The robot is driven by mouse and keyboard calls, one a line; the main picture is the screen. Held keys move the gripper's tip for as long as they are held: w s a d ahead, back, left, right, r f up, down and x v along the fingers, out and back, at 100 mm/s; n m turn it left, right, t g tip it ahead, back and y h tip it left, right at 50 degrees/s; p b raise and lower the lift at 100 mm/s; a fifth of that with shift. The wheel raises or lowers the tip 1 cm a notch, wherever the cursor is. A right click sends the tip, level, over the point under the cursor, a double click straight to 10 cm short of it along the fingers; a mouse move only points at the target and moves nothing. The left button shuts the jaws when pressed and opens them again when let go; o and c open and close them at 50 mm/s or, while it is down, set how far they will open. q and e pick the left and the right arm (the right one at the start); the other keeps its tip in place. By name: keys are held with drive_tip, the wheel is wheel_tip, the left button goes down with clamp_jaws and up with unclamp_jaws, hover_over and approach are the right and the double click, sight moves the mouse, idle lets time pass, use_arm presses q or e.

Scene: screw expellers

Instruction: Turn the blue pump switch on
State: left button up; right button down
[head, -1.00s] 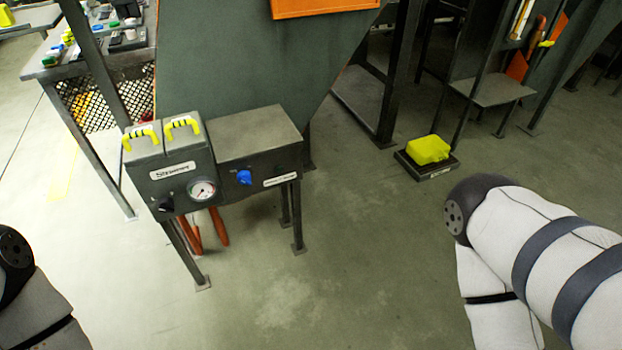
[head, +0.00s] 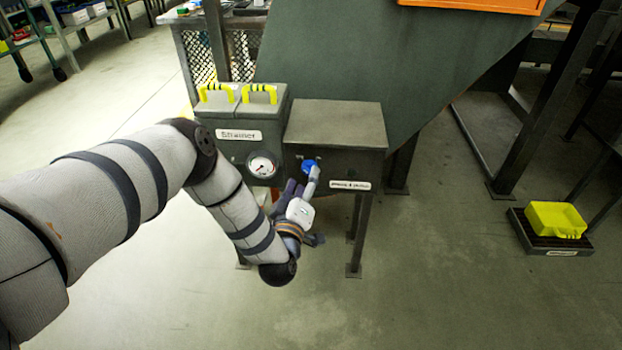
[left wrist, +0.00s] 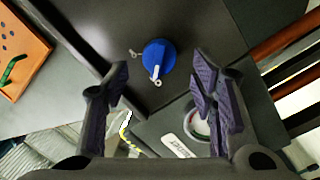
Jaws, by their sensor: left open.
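The blue pump switch (head: 308,166) is a round knob on the front of the dark metal box (head: 335,125). In the left wrist view the blue switch (left wrist: 158,57) shows a small white pointer, with a small white mark on the panel beside it. My left gripper (head: 302,178) is at the panel in front of the switch. In the left wrist view the open fingers of my left gripper (left wrist: 161,85) stand on either side of the switch, with nothing between them touching it that I can see. My right gripper is out of view.
The strainer box (head: 240,120) with yellow handles and a pressure gauge (head: 262,165) adjoins the switch box on the left. A green hopper wall rises behind. The floor in front is clear.

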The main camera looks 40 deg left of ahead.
sight(309, 170)
use_arm(q)
drive_tip(key=shift+x, duration=1.5)
drive_tip(key=shift+d, duration=0.1)
drive_tip(key=c, duration=1.1)
drive_tip(key=shift+c, duration=0.3)
drive_tip(key=shift+m, duration=0.4)
drive_tip(key=m+p, duration=0.1)
drive_tip(key=m, duration=0.1)
drive_tip(key=shift+r+m+p, duration=0.15)
drive_tip(key=shift+m+p, duration=0.15)
drive_tip(key=shift+m, duration=0.1)
drive_tip(key=m+g+p, duration=0.1)
drive_tip(key=m, duration=0.3)
drive_tip(key=shift+d+p, duration=0.1)
drive_tip(key=shift+p, duration=0.2)
drive_tip(key=m, duration=0.3)
drive_tip(key=shift+m+g+p, duration=0.3)
drive_tip(key=shift+m+y, duration=0.3)
drive_tip(key=shift+m, duration=1.4)
